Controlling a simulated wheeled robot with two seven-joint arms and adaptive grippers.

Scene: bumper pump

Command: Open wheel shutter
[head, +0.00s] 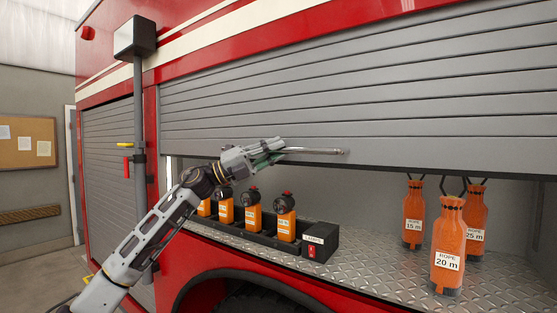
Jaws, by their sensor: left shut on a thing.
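The grey slatted wheel shutter (370,95) is partly raised, its lower edge across the middle of the head view, above an open compartment. A horizontal bar handle (318,151) runs along the shutter's bottom slat. My left gripper (272,153) is shut on the left part of this handle; the fingers hide that end of the bar. The arm reaches up from the lower left, in front of the compartment's left side. My right gripper is not in view.
Inside the compartment, several orange devices (254,222) stand in a black rack beside a black box (320,241). Orange rope bags (447,245) stand or hang at the right on the diamond-plate floor (375,275). A second shutter (108,165) and a grey pole (139,95) are at the left.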

